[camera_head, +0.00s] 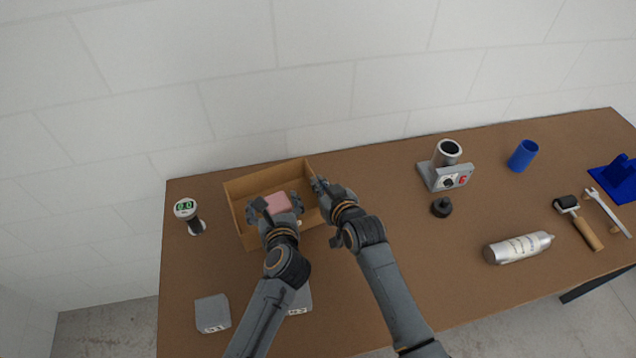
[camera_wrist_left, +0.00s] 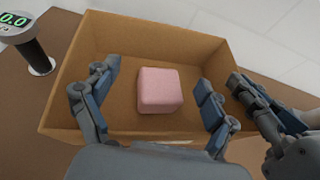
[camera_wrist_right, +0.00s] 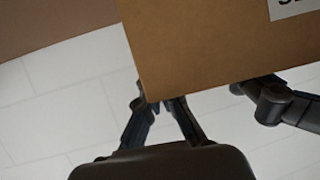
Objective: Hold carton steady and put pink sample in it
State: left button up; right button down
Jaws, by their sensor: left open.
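The pink sample (camera_head: 277,202) is a rounded block inside the open brown carton (camera_head: 238,190). In the left wrist view the sample (camera_wrist_left: 160,90) appears to rest on the carton floor, apart from the carton walls (camera_wrist_left: 130,35). My left gripper (camera_head: 272,212) is open over the carton, one finger on each side of the sample with gaps between. My right gripper (camera_head: 322,190) is at the carton's right wall. In the right wrist view its fingers meet the rim of the labelled carton wall (camera_wrist_right: 210,50); that wall hides the tips, so their grip is unclear.
A gauge with a green display (camera_head: 187,212) stands left of the carton. A grey block (camera_head: 212,313) lies at the front left, another partly behind my left arm.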

jog(key=shift+d+r, duration=0.1)
jog(key=shift+d, duration=0.05)
jog(key=c, duration=1.4)
grip_release()
jog(key=shift+c, duration=0.2)
jog(key=shift+s+d, duration=0.1)
jog(key=shift+d, duration=0.05)
jog(key=v, duration=1.2)
jog(key=shift+d, duration=0.1)
